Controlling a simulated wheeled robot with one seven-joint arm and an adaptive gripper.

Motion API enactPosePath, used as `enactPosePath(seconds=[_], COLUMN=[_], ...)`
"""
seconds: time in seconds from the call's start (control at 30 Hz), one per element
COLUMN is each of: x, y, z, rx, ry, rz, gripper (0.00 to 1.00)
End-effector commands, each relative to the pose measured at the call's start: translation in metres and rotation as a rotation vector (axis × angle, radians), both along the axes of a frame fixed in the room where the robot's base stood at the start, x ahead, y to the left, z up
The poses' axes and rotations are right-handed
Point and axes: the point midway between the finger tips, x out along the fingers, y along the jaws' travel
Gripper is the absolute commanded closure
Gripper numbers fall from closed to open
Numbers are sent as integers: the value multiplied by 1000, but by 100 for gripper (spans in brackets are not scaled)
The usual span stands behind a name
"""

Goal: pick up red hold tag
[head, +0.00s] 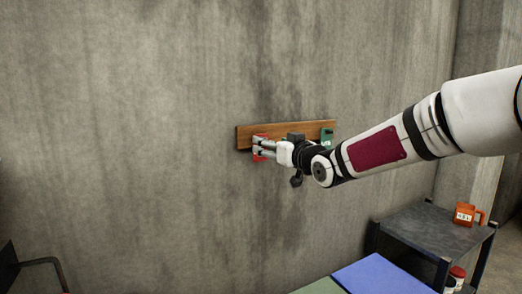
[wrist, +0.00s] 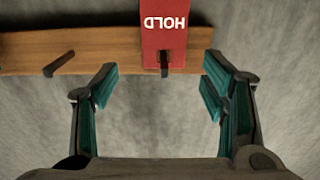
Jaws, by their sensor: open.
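The red hold tag (wrist: 164,45) hangs on a peg of a wooden wall board, with white HOLD lettering upside down in the wrist view. In the wrist view my gripper (wrist: 158,88) is open, with one teal-padded finger on each side of the tag's line. The fingers are apart from the tag, and nothing is between the pads. Whether the fingertips reach the tag's depth is hard to tell.
The wooden board (head: 285,128) is fixed to the concrete wall. A bare peg (wrist: 58,63) is left of the tag in the wrist view. A green tag (head: 327,137) hangs at the board's right end.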

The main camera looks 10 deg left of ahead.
Motion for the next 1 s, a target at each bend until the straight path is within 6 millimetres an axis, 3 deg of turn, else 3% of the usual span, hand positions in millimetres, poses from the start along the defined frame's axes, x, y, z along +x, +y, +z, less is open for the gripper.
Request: enactPosePath(seconds=[0.4, 0.73, 0.77, 0.9, 0.93, 1.0], x=[36, 42, 42, 42, 42, 42], y=[29, 33, 33, 32, 33, 33], z=[-5, -5, -5, -5, -5, -5], rx=[2, 0, 0, 1, 1, 1], ry=[-1, -1, -1, -1, -1, -1], rz=[1, -1, -1, -1, -1, -1], gripper=[33, 33, 36, 67, 72, 72])
